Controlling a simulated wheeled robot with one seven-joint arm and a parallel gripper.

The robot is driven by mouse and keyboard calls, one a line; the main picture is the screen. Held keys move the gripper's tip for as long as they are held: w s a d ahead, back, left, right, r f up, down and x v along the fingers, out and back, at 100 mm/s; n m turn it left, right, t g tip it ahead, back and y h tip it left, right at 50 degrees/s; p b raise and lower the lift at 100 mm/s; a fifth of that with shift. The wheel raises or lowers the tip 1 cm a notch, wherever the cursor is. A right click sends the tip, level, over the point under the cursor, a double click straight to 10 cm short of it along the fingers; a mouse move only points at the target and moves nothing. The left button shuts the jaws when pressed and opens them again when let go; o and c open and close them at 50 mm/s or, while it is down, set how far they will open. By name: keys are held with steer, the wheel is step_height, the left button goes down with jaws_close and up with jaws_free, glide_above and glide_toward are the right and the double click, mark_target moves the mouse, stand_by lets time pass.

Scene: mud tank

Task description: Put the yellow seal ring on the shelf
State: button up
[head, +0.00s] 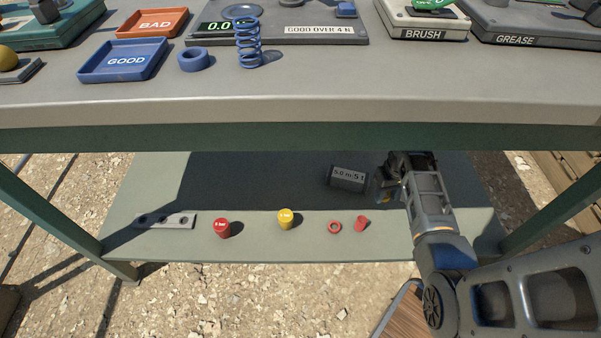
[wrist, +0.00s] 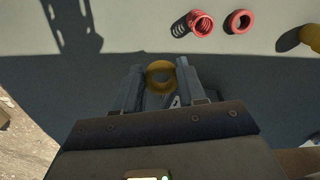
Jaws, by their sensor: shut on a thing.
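In the wrist view the yellow seal ring (wrist: 160,76) sits between the two fingers of my gripper (wrist: 160,84), and the gripper is shut on it. In the head view my gripper (head: 384,190) is under the bench top, over the right part of the lower shelf (head: 260,247), beside a dark labelled block. The ring is hard to make out in the head view. In the wrist view the ring is over the shaded part of the shelf (wrist: 130,28); I cannot tell if it touches the surface.
On the shelf stand a perforated bar (head: 165,221), a red cap (head: 222,228), a yellow cap (head: 286,219), a red ring (head: 334,227), a small red spring (head: 361,224) and the labelled block (head: 347,178). The bench top (head: 300,105) overhangs the shelf. Bare shelf lies left of the block.

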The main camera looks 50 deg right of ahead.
steer(key=s+d+p, duration=0.3)
steer(key=s+p, duration=0.1)
steer(key=s, duration=1)
steer(key=b, duration=0.3)
glide_above(385, 230)
step_height(385, 230, down, 7)
steer(key=shift+s+r, duration=0.1)
steer(key=shift+f+b, duration=1.15)
steer(key=shift+f, duration=0.9)
